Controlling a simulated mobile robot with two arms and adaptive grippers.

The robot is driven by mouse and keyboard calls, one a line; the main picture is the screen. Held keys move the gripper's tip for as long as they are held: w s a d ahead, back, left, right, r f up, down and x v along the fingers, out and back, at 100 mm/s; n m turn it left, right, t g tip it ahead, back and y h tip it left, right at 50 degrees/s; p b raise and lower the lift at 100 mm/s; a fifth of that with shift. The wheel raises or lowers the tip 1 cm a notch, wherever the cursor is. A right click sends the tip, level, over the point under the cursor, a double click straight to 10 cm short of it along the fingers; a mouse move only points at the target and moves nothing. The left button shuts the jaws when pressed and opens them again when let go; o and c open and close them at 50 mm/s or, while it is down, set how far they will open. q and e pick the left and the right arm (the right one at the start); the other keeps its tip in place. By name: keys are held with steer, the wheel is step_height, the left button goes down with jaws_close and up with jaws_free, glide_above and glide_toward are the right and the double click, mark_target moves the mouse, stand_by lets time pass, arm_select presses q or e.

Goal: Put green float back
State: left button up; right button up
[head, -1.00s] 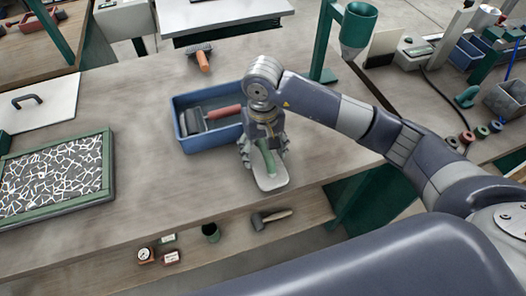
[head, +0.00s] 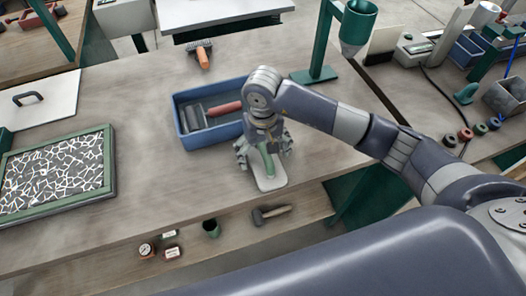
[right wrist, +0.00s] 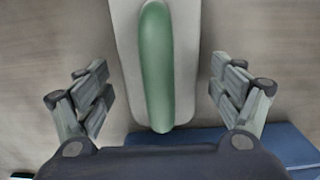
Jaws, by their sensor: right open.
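The float has a green handle on a pale grey plate (head: 270,184) and lies flat on the workbench in front of the blue tray. My right gripper (head: 265,157) is over it, with its fingers spread on both sides of the handle. In the right wrist view the float's green handle (right wrist: 155,70) lies between the open fingers (right wrist: 160,66), with clear gaps on both sides. The gripper partly hides the float in the head view. My left gripper is not in view.
An orange-handled brush (head: 203,58) lies behind the tray.

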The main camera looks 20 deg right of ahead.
mark_target(263, 145)
steer(key=shift+r, duration=0.1)
steer(key=shift+w+r, duration=0.1)
steer(key=shift+r, duration=0.1)
step_height(263, 145, up, 10)
steer(key=b, duration=0.3)
steer(key=shift+r, duration=0.85)
